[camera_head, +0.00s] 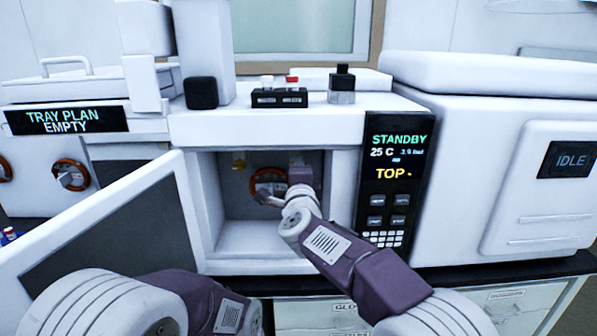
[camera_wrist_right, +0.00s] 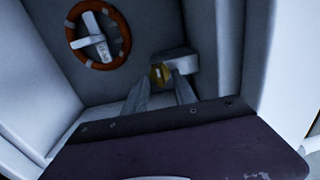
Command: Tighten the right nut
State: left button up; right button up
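The right nut (camera_wrist_right: 158,73) is a small yellow brass piece under a pale fitting block (camera_wrist_right: 181,60) on the back wall of the open oven compartment. In the right wrist view my right gripper (camera_wrist_right: 158,80) reaches toward it. Its two grey fingers are apart, with the nut showing between their tips; contact cannot be told.
The open oven door (camera_head: 170,190) stands out to the left. The control panel (camera_head: 392,180) reads STANDBY, 25 C. Bottles (camera_head: 342,85) and a black rack (camera_head: 279,98) stand on top.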

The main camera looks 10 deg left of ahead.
jog(key=shift+s, duration=0.1)
jog(key=b+v, duration=0.1)
jog(key=v, duration=0.8)
